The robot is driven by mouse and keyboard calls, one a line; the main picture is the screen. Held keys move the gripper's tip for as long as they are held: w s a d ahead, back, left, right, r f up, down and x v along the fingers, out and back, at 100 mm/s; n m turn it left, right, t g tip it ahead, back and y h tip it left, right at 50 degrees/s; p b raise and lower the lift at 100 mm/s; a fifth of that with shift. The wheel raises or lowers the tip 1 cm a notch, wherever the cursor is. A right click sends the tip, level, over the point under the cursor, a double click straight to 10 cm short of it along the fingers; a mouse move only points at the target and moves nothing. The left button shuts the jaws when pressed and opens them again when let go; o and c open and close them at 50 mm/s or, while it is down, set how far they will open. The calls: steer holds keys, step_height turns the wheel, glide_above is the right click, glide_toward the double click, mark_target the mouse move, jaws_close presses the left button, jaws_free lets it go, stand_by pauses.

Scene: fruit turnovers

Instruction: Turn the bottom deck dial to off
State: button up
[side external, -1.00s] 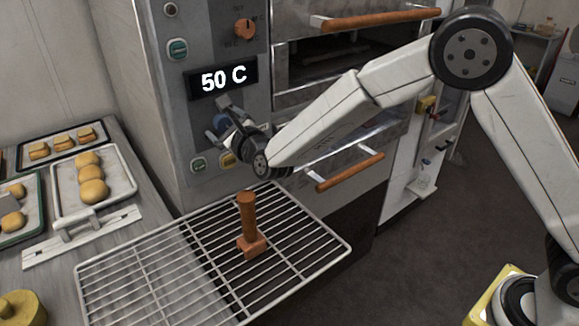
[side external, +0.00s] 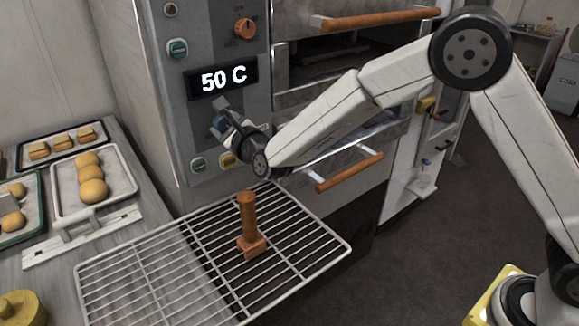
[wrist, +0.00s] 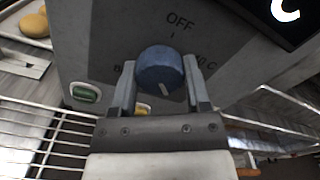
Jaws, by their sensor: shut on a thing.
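The bottom deck dial is a round blue knob (wrist: 159,66) on the grey oven panel, in the middle of the wrist view. A short white line on the knob's near side points down and right, away from OFF. My gripper (wrist: 160,76) is shut on the dial, one finger on each side. In the side view my gripper (side external: 222,114) reaches the panel below the display and hides most of the dial.
The display (side external: 223,79) reads 50 C. An orange dial (side external: 246,28) sits above it. A wire rack (side external: 180,275) with a wooden-handled tool (side external: 248,222) stands below my arm. Green (side external: 198,164) and yellow (side external: 228,159) buttons are close under the dial. Pastry trays are left.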

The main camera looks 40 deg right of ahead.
steer(key=n, duration=1.3)
steer(key=shift+r, duration=0.1)
steer(key=n, duration=0.7)
steer(key=shift+n, duration=0.4)
steer(key=n, duration=0.6)
steer(key=shift+n, duration=0.3)
steer(key=o, duration=1.3)
